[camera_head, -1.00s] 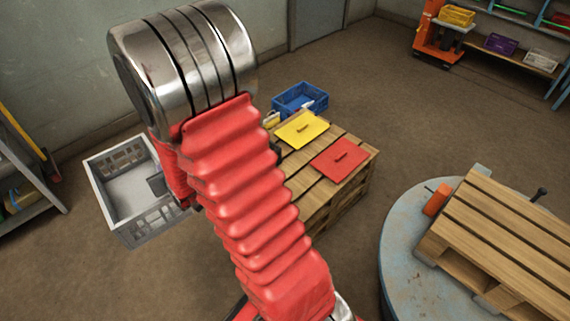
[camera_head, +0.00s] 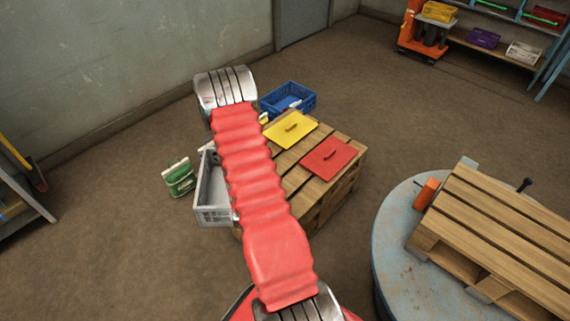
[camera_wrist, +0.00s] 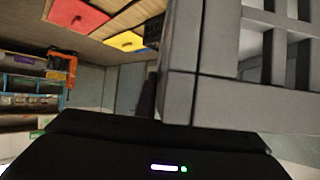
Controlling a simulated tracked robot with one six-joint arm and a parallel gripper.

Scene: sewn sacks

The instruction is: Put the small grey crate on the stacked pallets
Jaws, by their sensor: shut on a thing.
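The small grey crate (camera_head: 214,198) shows left of my red arm in the head view, beside or over the left edge of the stacked pallets (camera_head: 318,205); its right part is hidden. In the wrist view the crate's wall (camera_wrist: 215,85) fills the right side, close up. My gripper (camera_wrist: 148,98) is shut on the crate; only a dark finger at the wall's edge shows, and my arm hides the grip in the head view. A yellow lid (camera_head: 291,130) and a red lid (camera_head: 330,158) lie on the pallets. The crate's exact height over them is unclear.
A blue crate (camera_head: 288,99) stands behind the pallets. A green container (camera_head: 179,178) is on the floor at left. A round blue-grey platform (camera_head: 405,260) bears another pallet (camera_head: 500,240) at right. A shelf (camera_head: 12,200) stands at far left.

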